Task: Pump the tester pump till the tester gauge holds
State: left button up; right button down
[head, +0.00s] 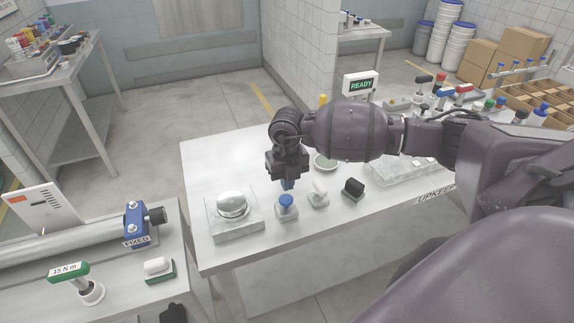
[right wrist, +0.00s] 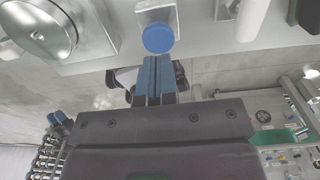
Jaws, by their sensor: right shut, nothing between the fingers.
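A blue round-topped knob (head: 286,201) stands upright on a small pale block on the white table; it looks like the tester pump's plunger, though no label shows. The knob also shows in the right wrist view (right wrist: 158,38). My right gripper (head: 288,185) points down just above it, with its blue fingers (right wrist: 157,62) together and empty. I cannot tell whether the fingertips touch the knob. A shiny silver dome (head: 233,205) sits on a pale block to its left. I cannot make out the tester gauge or a reading. My left gripper is not in view.
A white handle (head: 318,193) and a black handle (head: 353,188) stand close to the right of the knob. A READY display (head: 361,85) stands at the back. A lower bench at left holds a blue FIXED clamp (head: 137,226) and a green 15 N m tool (head: 69,271).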

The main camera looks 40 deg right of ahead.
aim_at(287, 198)
jog(key=shift+f, duration=1.95)
jog(key=shift+f+b, duration=0.45)
jog(key=shift+f, duration=0.7)
jog(key=shift+s, duration=0.1)
